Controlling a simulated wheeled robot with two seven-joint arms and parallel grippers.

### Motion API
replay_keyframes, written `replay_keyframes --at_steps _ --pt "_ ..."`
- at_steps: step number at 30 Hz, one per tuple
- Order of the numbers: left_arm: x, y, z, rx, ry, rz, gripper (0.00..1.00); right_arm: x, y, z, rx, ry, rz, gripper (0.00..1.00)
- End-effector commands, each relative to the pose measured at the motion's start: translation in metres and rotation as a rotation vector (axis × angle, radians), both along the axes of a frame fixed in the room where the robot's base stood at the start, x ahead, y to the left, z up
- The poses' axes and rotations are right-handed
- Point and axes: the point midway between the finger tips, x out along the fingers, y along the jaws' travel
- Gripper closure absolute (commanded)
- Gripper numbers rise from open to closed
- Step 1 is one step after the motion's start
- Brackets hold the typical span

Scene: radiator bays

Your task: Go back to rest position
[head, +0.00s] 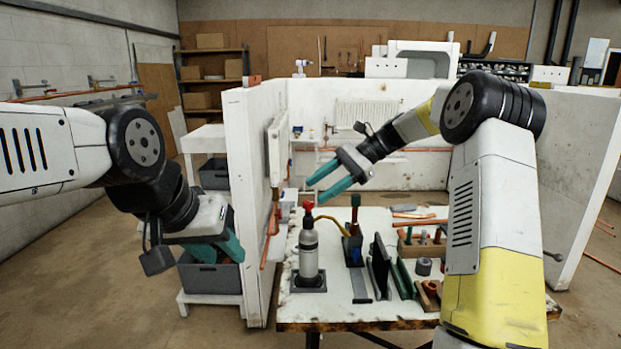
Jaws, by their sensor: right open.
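My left gripper (222,245) is at the left, in front of the white partition's end and near a grey bin; its teal fingers point down and right, and their gap is hard to make out. My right gripper (322,182) is raised above the workbench (330,308), its teal fingers apart with nothing between them. It is above and right of the grey bottle with the red top (309,250) and apart from it. Both arms are held up in the air.
The bench carries a dark upright holder (379,265), a wooden tool tray (420,247) and a small grey cylinder (424,266). White partitions (252,200) stand behind and left. A grey bin (210,274) sits on a low white shelf. Floor at the lower left is clear.

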Motion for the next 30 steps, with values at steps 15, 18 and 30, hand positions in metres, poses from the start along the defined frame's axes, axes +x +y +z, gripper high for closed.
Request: replay_keyframes --at_steps 15,18,30 --pt "0.000 0.000 0.000 0.000 0.000 0.000 0.64 -0.173 -0.054 0.040 -0.523 -0.736 0.291 0.49" --pt "0.000 0.000 0.000 0.000 0.000 0.000 0.64 -0.206 -0.070 0.037 -0.610 -0.874 0.365 0.49" --pt "0.000 0.000 0.000 0.000 0.000 0.000 0.64 -0.283 -0.109 0.008 -0.830 -1.240 0.601 0.49"
